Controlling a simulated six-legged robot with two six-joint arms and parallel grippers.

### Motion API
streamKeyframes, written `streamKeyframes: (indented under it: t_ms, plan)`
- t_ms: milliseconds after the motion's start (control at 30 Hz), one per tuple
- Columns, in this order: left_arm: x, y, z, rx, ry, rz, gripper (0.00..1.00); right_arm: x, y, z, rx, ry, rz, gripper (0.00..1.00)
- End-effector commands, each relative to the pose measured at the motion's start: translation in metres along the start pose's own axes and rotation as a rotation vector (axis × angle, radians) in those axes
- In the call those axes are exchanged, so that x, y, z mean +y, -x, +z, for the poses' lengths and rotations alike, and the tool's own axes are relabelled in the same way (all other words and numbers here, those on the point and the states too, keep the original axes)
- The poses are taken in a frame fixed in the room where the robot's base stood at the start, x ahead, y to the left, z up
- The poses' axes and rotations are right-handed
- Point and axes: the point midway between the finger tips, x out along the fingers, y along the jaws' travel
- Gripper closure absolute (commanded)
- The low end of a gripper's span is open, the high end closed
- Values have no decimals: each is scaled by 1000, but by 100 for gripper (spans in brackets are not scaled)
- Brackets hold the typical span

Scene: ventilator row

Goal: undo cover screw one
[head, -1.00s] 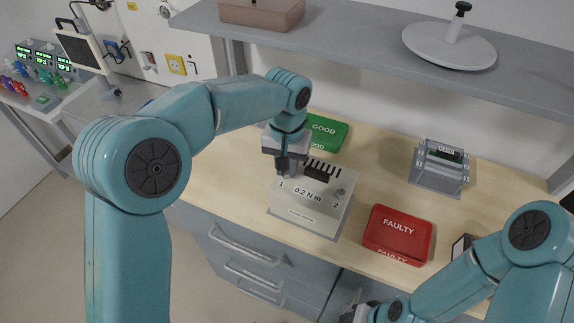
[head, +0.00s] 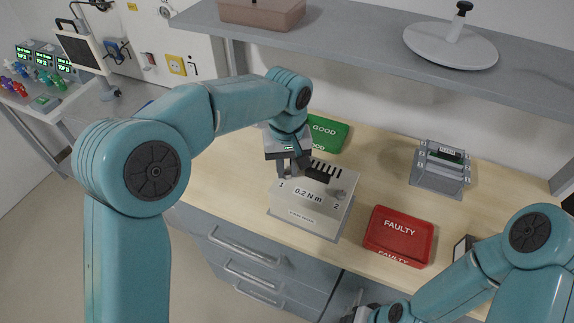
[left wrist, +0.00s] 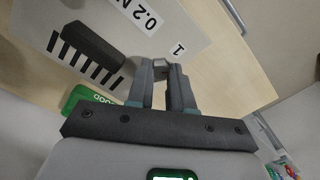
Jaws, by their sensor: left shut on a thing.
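The pale grey cover (head: 312,219) lies on the bench, printed "0.2 N m", with a "1" at its left and a "2" at its right. My left gripper (head: 291,174) points down at the cover beside the "1". In the left wrist view its fingers (left wrist: 171,68) are shut on a small grey part by the "1", which I take as cover screw one; the fingers mostly hide it. A small grey screw (head: 337,193) stands by the "2". A black handle (left wrist: 92,46) lies over the dark slots. The right gripper (head: 362,312) is at the bottom edge, its jaws unclear.
A green GOOD tray (head: 326,130) is behind the cover and a red FAULTY tray (head: 398,230) is to its right. A grey fixture (head: 441,172) stands farther right. A shelf (head: 370,42) overhangs the bench. Bare wood (head: 375,170) lies between cover and fixture.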

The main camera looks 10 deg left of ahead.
Motion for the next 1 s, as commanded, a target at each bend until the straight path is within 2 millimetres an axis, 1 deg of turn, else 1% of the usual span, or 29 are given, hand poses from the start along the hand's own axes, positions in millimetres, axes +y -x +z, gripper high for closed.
streamKeyframes:
  t_ms: [33, 200, 233, 267, 300, 567, 667, 767, 867, 1000]
  plan:
    - [0, -4, 3, -14, -2, -7, 100, 0, 0, 0, 0, 0, 0, 57]
    - [0, -4, 3, -14, -3, -7, 100, 0, 0, 0, 0, 0, 0, 57]
    - [0, -4, 3, -14, -3, -7, 69, 0, 0, 0, 0, 0, 0, 57]
    - [0, -4, 3, -13, -3, -7, 60, 0, 0, 0, 0, 0, 0, 57]
    - [0, -4, 3, -12, -3, -6, 53, 0, 0, 0, 0, 0, 0, 57]
    - [0, -1, 1, -5, -2, -2, 53, 0, 0, 0, 0, 0, 0, 57]
    - [0, 4, 0, -2, -2, -1, 53, 0, 0, 0, 0, 0, 0, 57]
    - [1, 18, 0, 0, -2, 0, 53, 0, -1, 0, 0, 0, 0, 57]
    - [1, 43, 0, 2, -2, 2, 53, 0, 0, 0, 0, 0, 0, 57]
    - [1, 82, 0, 0, -2, 2, 53, -1, 2, 0, 0, 0, 0, 57]
